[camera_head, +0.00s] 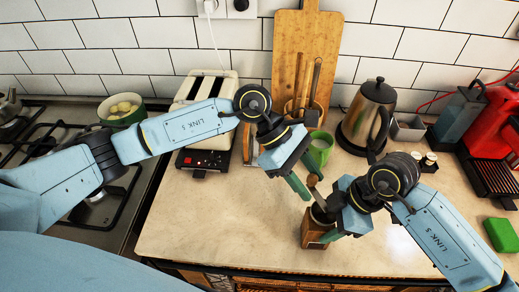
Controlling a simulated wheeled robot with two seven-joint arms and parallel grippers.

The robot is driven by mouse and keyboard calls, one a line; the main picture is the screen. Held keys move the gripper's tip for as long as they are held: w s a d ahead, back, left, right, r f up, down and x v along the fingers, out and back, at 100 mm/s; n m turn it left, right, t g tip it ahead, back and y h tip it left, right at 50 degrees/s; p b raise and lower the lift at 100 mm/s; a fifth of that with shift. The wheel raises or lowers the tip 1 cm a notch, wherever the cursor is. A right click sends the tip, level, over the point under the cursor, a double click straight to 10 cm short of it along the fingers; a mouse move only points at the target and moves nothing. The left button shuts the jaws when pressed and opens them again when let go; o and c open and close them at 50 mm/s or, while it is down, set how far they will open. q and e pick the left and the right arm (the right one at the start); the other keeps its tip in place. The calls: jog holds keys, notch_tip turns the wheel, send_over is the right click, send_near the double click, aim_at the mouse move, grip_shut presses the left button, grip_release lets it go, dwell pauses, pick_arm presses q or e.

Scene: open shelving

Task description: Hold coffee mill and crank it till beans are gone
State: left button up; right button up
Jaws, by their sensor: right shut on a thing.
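The coffee mill (312,235), with a brown wooden body, stands upright near the front edge of the counter. My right gripper (325,228) comes in from the right and is shut on the mill's body, covering part of it. The mill's crank (318,197) rises from its top to a small brown knob (312,181). My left gripper (306,186) reaches down from the upper left. Its green fingers are apart, on either side of the knob, and contact with it cannot be made out. The beans are not visible.
A green cup (320,147) stands just behind the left gripper. A toaster (205,98), cutting board (299,60), kettle (369,115) and red coffee machine (495,125) line the back. A green sponge (501,234) lies at right. The counter's front left is clear.

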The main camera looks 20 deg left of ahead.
pick_arm(q)
jog(key=s+a+r+n+t, duration=0.3)
jog(key=s+a+r+n, duration=0.1)
jog(key=a+r, duration=0.4)
jog(key=shift+a+r+t, duration=0.25)
jog(key=shift+a+t, duration=0.05)
jog(key=shift+a, duration=0.25)
jog(key=shift+c, duration=0.2)
